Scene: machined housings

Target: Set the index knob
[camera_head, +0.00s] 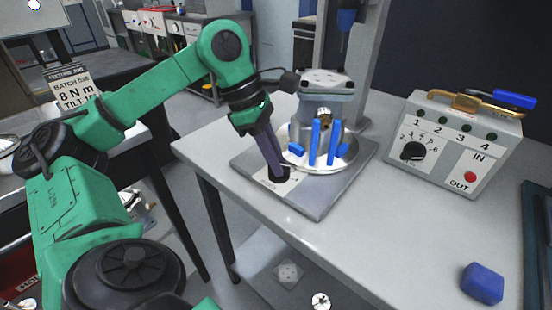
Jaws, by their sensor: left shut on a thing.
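A fixture with a round metal base and blue upright clamps (318,142) stands on a grey base plate (321,203). A black knob (279,174) sits at the plate's front left, beside a small white label (266,181). My left gripper (275,165) reaches down from the upper left and its fingers are shut on the black knob, hiding part of it. The knob's pointer setting cannot be read. A grey control box (455,150) to the right has a black selector dial (412,151) with numbers around it. My right gripper is not in view.
A sign (72,90) reads "8 N m" and "TILT 15", last digits unclear. A grey column (373,60) rises behind the fixture. A blue block (483,284) lies at the table's front right. The table (400,235) is clear between plate and block.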

